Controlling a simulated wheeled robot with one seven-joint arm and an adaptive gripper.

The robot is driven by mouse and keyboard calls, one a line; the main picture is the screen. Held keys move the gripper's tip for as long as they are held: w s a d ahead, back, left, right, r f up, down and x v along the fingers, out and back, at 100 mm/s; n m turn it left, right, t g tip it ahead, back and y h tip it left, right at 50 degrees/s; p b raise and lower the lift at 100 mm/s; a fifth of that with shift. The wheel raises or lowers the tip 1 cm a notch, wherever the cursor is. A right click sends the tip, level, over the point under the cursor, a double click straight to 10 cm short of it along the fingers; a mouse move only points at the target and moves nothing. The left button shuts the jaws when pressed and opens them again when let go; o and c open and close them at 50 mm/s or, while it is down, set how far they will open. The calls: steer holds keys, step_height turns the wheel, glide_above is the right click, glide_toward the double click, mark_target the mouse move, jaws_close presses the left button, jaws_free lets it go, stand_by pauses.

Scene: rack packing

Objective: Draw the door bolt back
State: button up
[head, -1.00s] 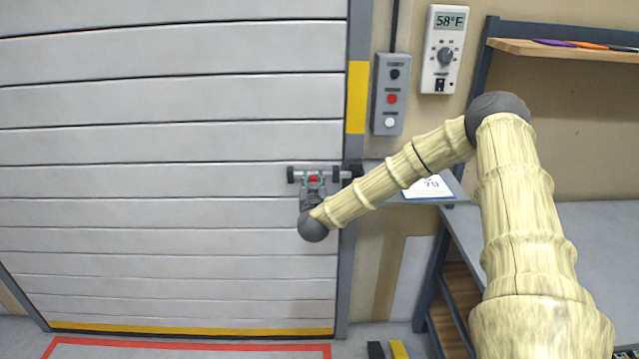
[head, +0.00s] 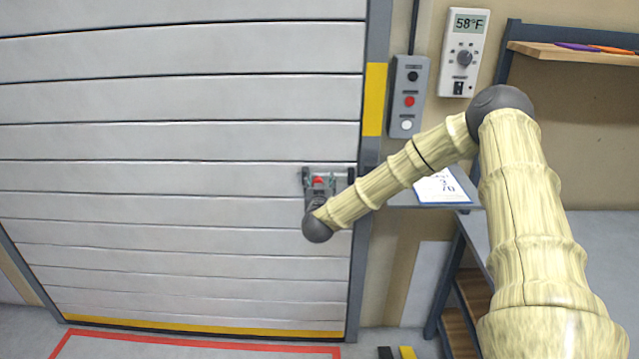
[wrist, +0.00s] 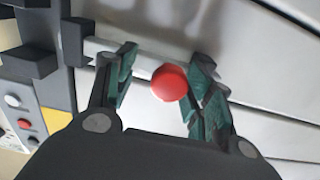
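The door bolt is a pale metal bar (wrist: 135,58) with a round red knob (wrist: 169,83), mounted on the grey slatted door (head: 180,185). In the head view the knob (head: 318,181) sits nearer the left black bracket (head: 305,177) than the right one (head: 350,175). In the wrist view the bar reaches the dark bracket (wrist: 74,42); I see no bar crossing to the dark block (wrist: 32,62) on the frame. My gripper (wrist: 163,80) has its fingers apart, one on each side of the knob. A gap shows beside the left finger; contact below the knob is hidden.
The door frame (head: 360,240) stands right of the bolt. A button box (head: 404,97) and a thermostat (head: 465,52) hang on the wall beyond it. A small shelf with a paper sign (head: 445,187) and a workbench (head: 540,235) are farther right.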

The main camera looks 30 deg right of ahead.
steer(key=v, duration=1.2)
steer(key=shift+d, duration=0.1)
